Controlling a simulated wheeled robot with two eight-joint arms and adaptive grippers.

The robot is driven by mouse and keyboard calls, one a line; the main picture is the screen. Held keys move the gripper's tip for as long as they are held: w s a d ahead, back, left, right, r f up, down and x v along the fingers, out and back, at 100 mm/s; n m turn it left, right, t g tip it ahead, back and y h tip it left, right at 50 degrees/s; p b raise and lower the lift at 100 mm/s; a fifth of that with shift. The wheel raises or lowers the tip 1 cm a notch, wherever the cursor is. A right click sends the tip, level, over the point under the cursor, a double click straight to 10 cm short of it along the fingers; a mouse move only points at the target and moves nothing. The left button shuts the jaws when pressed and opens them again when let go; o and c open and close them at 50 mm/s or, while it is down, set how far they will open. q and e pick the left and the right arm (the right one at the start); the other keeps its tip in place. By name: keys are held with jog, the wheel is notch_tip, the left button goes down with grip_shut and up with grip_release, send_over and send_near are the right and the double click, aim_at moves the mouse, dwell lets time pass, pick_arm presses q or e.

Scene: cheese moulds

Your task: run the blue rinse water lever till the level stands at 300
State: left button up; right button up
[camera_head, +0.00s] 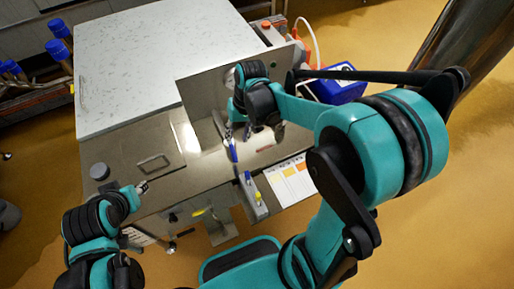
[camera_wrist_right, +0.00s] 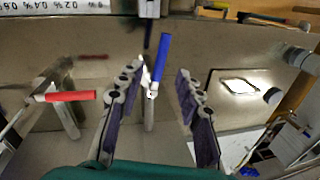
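The blue lever (camera_wrist_right: 162,58) stands near the middle of the right wrist view, on a small metal valve. It also shows in the head view (camera_head: 233,152), just below my right gripper (camera_head: 238,133). In the wrist view my right gripper (camera_wrist_right: 158,92) has its two fingers well apart, one on either side of the lever's line, with a gap to each side. A red lever (camera_wrist_right: 70,96) lies to the left on another valve. My left gripper (camera_head: 143,187) is at the counter's front left, apart from the levers; its fingers are too small to judge. I cannot read a water level.
A white strip with printed percentage marks (camera_wrist_right: 55,6) runs along the wrist view's top edge. A large pale speckled slab (camera_head: 150,60) covers the back left. A coloured card (camera_head: 292,182) lies right of the levers. A blue box (camera_head: 338,88) stands behind my right arm.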

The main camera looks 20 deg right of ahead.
aim_at(234, 151)
jog(key=f+b, duration=0.1)
jog(key=f, duration=0.1)
jog(key=a+f, duration=0.1)
jog(key=f, duration=0.2)
jog(key=f+b, duration=0.1)
jog(key=f, duration=0.1)
jog(key=shift+w+a+f+b, duration=0.15)
jog(key=shift+a+f+b, duration=0.1)
jog(key=shift+a+b, duration=0.15)
grip_shut()
